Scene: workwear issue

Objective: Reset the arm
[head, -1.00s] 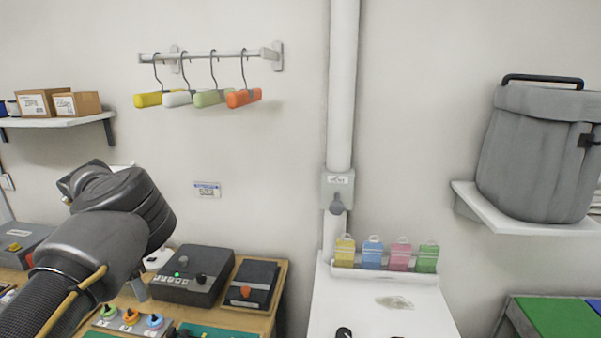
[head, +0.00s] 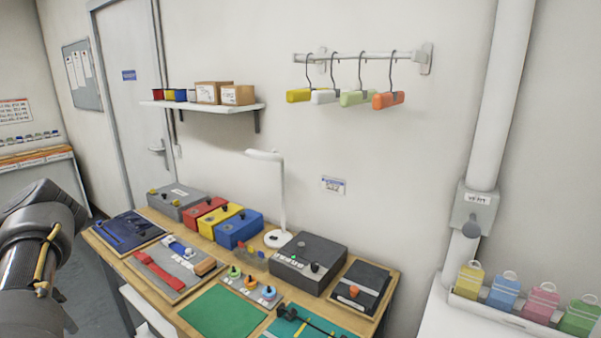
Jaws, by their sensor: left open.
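My left arm (head: 42,225) comes in at the left edge, dark grey with a yellow cable along it. It is bent beside the left end of the workbench, apart from the things on it. The fingers of my left gripper do not show clearly, and I see nothing held. My right arm and gripper are out of view.
The wooden workbench (head: 182,309) holds coloured boxes, a white lamp (head: 282,190), a black control box (head: 308,262) and a green mat (head: 220,312). A shelf (head: 205,105) and a hanger rail (head: 375,56) are on the wall. A white surface (head: 450,325) stands right.

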